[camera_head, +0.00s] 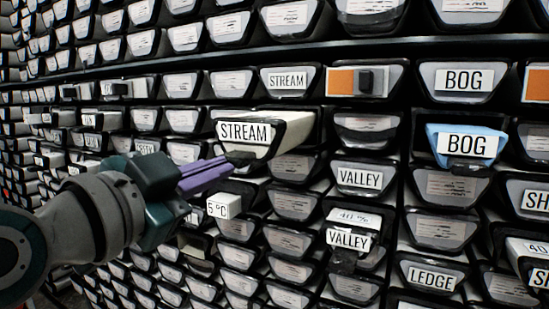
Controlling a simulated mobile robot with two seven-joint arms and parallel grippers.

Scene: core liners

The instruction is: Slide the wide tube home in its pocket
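The wide tube labelled STREAM (292,136) is pale with a black-framed front and a white label. It sticks out of the rack wall in the middle of the camera_head view, and its rear end is hidden in the rack. My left gripper (238,160) reaches in from the left. Its purple fingers lie close together, and their tips meet the dark tab low on the tube's front, just below the label. They look closed on this tab. My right gripper is not in view.
A rack wall of labelled black-framed tubes fills the view. A blue BOG tube (487,139) and a lower VALLEY tube (361,219) also stick out to the right. A small white 5 °C block (218,207) stands below my gripper. Other fronts are mostly set back.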

